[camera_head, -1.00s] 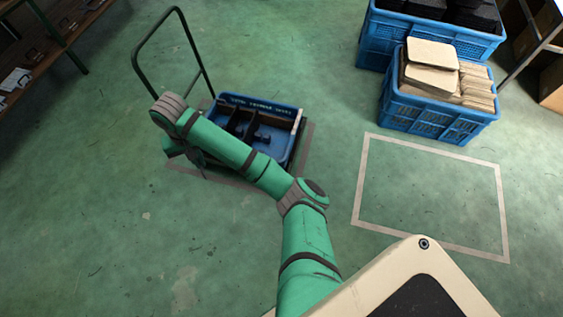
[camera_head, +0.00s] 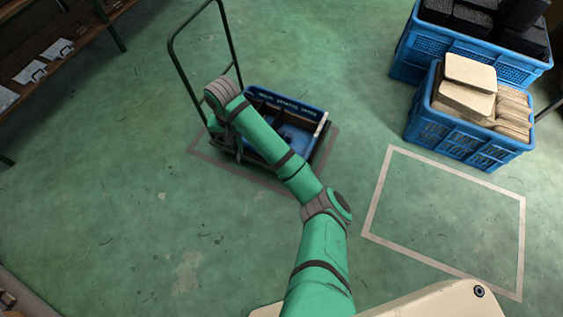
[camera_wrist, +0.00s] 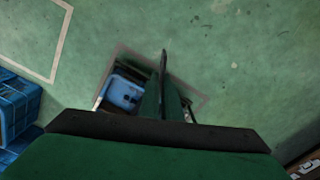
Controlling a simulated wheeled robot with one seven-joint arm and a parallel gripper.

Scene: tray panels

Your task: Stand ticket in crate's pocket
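The blue crate (camera_head: 318,112) sits on a dark trolley inside a taped square on the floor. Dark dividers show inside it, but my arm covers part of it and I cannot make out a pocket. The wrist view also shows part of the blue crate (camera_wrist: 122,93) beyond my gripper. My gripper (camera_wrist: 163,62) points down at the floor near the crate; its fingers look narrow and dark, seen edge-on, and I cannot tell whether they are apart. I see no ticket in it. White cards (camera_head: 57,48) with dark clips lie on the left shelf; I cannot tell whether one is the ticket.
The trolley's upright handle (camera_head: 183,75) stands left of the crate. A brown shelf (camera_head: 75,22) fills the top left corner. Blue crates (camera_head: 455,138) with tan and black pieces stand at the right. An empty taped rectangle (camera_head: 374,205) and open green floor lie between.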

